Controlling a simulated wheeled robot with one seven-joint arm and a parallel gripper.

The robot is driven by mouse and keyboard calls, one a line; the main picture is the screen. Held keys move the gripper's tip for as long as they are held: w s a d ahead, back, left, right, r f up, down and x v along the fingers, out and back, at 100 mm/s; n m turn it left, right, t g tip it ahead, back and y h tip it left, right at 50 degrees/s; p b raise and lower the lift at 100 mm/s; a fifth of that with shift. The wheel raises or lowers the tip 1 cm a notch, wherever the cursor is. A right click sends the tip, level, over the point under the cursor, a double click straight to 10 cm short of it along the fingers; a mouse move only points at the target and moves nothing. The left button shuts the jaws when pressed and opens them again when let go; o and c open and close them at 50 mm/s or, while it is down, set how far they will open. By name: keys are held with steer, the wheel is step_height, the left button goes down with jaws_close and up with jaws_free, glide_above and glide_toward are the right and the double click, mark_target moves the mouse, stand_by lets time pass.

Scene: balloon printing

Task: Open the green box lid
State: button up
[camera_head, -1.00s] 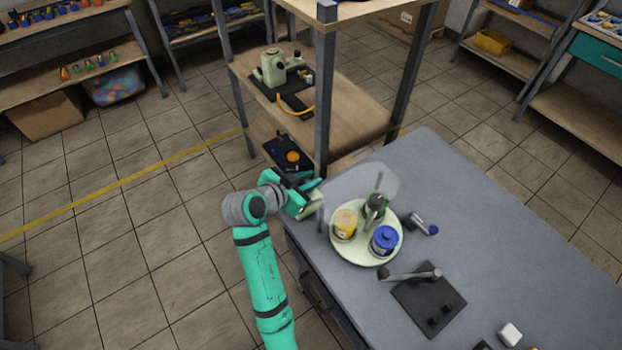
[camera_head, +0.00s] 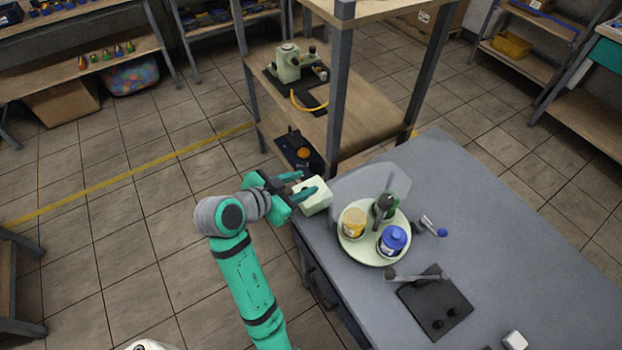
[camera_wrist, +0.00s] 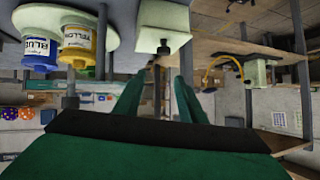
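The pale green box (camera_head: 317,201) sits at the left edge of the grey table, partly hidden behind my fingers in the head view. In the wrist view, which looks upside down, the pale box (camera_wrist: 163,18) shows near the top with a dark knob (camera_wrist: 163,47) on it. My gripper (camera_head: 304,184) is beside the box at its left and back. In the wrist view my gripper (camera_wrist: 158,82) has its two green fingers apart with nothing between them. The knob lies beyond the fingertips, not between them.
A wooden shelf unit (camera_head: 341,100) rises close behind my gripper.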

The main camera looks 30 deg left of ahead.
steer(key=shift+v, duration=0.95)
steer(key=shift+w+f, duration=0.1)
